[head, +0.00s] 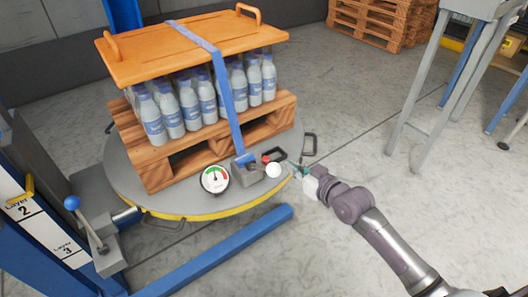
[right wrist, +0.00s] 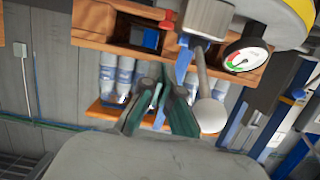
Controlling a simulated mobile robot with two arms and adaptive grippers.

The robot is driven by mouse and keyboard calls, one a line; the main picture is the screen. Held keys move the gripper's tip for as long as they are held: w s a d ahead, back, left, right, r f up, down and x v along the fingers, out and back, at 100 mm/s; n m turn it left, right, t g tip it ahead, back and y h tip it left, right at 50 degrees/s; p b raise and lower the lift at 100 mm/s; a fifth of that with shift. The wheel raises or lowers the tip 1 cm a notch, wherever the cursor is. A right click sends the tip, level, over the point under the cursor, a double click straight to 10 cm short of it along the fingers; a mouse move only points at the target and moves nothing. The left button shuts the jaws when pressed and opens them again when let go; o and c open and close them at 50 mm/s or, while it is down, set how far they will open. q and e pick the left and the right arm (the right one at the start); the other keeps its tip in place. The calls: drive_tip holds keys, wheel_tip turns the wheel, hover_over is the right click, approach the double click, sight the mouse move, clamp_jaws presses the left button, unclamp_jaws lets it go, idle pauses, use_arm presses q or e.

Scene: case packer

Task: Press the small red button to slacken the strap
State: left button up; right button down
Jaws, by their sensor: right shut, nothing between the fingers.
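The small red button (head: 266,158) sits on the grey strap tensioner (head: 246,172), beside a white round knob (head: 273,171). A blue strap (head: 226,90) runs from the tensioner up over the wooden top board. My right gripper (head: 299,171) is shut and empty, just right of the knob and button, apart from the button. In the right wrist view, the red button (right wrist: 167,19) shows beyond the dark green fingertips (right wrist: 163,88), with the white knob (right wrist: 207,115) on a grey lever to their right. My left gripper is not in view.
A dial gauge (head: 215,179) stands left of the tensioner. Bottles stand on a wooden pallet (head: 170,172) on a round turntable (head: 125,178) with side handles. A blue-knobbed lever (head: 72,203) is at left. A grey table frame (head: 428,85) stands at right, with open floor between.

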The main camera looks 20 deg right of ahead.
drive_tip(key=r, duration=0.2)
drive_tip(key=b, duration=0.2)
hover_over(266, 162)
drive_tip(key=s+d, duration=0.1)
wheel_tip(266, 162, down, 2)
wheel_tip(266, 162, down, 4)
drive_tip(key=shift+d+r+b, duration=0.1)
drive_tip(key=shift+b, duration=0.55)
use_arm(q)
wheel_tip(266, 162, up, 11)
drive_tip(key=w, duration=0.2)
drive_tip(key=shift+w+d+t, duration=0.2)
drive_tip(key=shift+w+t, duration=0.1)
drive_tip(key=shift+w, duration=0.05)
use_arm(e)
drive_tip(key=shift+f, duration=0.3)
